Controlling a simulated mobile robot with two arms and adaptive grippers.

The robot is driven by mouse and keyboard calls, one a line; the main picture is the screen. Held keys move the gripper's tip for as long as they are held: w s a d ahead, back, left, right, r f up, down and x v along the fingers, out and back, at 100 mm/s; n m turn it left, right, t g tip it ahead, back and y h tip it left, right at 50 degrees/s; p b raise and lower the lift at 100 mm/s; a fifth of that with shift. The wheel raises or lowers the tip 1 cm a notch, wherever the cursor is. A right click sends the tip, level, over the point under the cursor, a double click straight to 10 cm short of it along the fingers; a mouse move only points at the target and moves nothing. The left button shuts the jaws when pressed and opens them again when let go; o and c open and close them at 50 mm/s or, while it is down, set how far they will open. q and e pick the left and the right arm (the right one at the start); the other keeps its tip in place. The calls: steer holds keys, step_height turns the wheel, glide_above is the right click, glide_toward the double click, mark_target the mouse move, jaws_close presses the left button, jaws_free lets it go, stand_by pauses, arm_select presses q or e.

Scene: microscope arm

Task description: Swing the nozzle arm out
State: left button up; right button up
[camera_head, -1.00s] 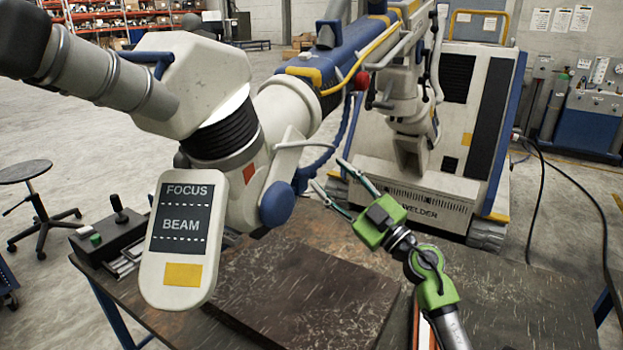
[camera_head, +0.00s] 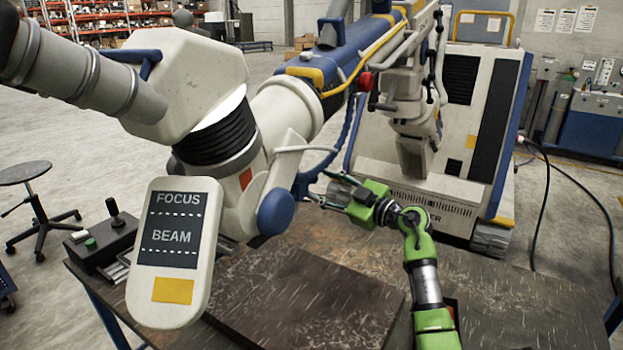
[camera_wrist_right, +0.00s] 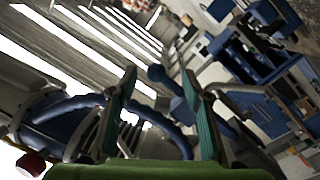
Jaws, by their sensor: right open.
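A thin white bent rod (camera_head: 305,149), which looks like the nozzle arm, sticks out rightward from the white microscope head above the dark table. Its tip is close to a blue hose. My right gripper (camera_head: 319,186) is open, just below and right of the rod, with its fingers pointing left toward the blue round knob (camera_head: 276,211). In the right wrist view the two green-padded fingers (camera_wrist_right: 160,75) stand apart, with no object clearly held between them. I cannot tell whether a finger touches the rod. My left gripper is not in view.
The FOCUS/BEAM panel (camera_head: 174,250) hangs at the front left. A joystick box (camera_head: 103,244) stands at the table's left edge. A dark plate (camera_head: 310,300) lies on the table (camera_head: 480,290). The welder cabinet (camera_head: 470,130) stands behind my right gripper.

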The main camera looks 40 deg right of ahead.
mark_target(316, 182)
steer(key=shift+w+a, duration=0.15)
steer(key=shift+w, duration=0.9)
steer(key=shift+w+a, duration=0.1)
steer(key=shift+w, duration=0.9)
jaws_close()
